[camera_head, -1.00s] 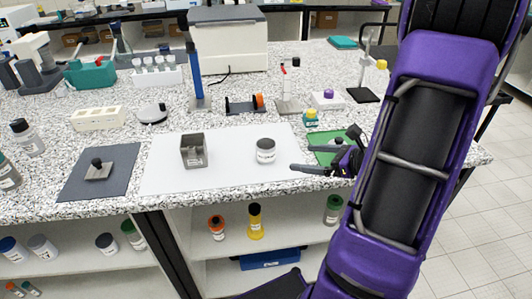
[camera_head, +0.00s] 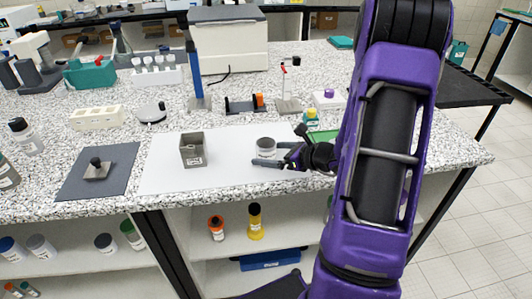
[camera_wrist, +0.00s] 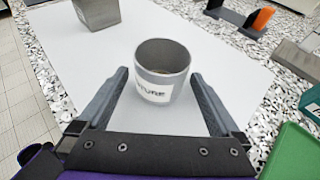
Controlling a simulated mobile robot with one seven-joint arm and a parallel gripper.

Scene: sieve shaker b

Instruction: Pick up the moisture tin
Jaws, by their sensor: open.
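The moisture tin (camera_head: 265,146) is a small grey round tin with a white label. It stands upright on the white mat (camera_head: 220,175). In the wrist view the tin (camera_wrist: 162,72) is open at the top, and its label partly reads "TURE". My gripper (camera_head: 272,154) is open, with its fingers just in front of and beside the tin. In the wrist view the two fingers of my gripper (camera_wrist: 160,82) lie to the left and right of the tin's lower part, with visible gaps. I cannot tell whether the fingertips reach past its middle.
A square grey metal container (camera_head: 193,150) stands on the mat to the left, also seen in the wrist view (camera_wrist: 97,12). A dark pad (camera_head: 118,178) with a small knobbed block lies farther left. A green mat (camera_wrist: 292,155) lies at right. The white mat's front is clear.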

